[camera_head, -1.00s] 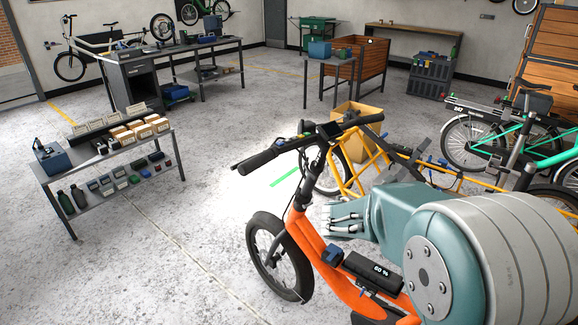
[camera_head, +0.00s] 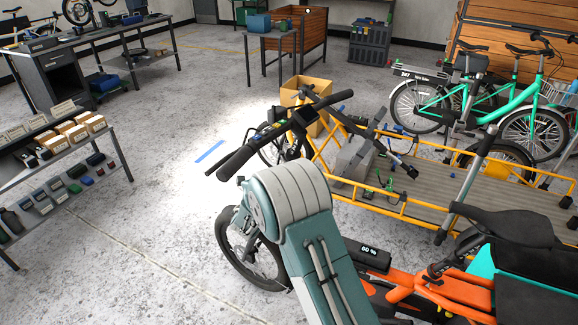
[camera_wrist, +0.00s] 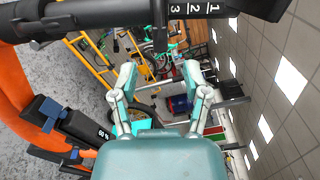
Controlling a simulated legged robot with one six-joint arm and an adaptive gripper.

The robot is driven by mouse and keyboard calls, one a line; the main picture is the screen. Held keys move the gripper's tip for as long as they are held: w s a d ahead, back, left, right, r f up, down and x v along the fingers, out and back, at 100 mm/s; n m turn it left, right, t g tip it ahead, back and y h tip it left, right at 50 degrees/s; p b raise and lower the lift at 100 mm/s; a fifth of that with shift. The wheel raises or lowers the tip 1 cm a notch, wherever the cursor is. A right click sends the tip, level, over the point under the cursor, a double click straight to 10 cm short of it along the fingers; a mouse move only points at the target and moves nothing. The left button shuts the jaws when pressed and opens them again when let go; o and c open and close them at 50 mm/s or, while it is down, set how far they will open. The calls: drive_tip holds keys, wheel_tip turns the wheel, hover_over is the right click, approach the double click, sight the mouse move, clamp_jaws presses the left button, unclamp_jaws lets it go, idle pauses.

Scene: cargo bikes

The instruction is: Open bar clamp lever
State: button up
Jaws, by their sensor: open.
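The orange bike (camera_head: 440,288) stands in front of me, with black handlebars (camera_head: 262,137) in the head view. In the wrist view a black stem (camera_wrist: 110,16) marked 1, 2, 3 crosses the top, close to the camera. A blue clamp-like part (camera_wrist: 46,108) sits on the orange frame at the left, beside the "60 %" battery (camera_wrist: 88,128). I cannot make out the bar clamp lever for certain. My gripper (camera_wrist: 162,90) is open and empty, below the numbered stem in that picture. In the head view my arm hides the gripper and part of the bike's front.
A yellow cargo bike (camera_head: 400,215) stands just behind the orange one. Teal bikes (camera_head: 520,100) stand at the right. A shelf of boxes (camera_head: 120,150) is at the left. The floor between shelf and orange bike is clear.

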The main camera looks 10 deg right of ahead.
drive_tip(key=shift+x, duration=3.45)
drive_tip(key=shift+a, duration=0.3)
clamp_jaws()
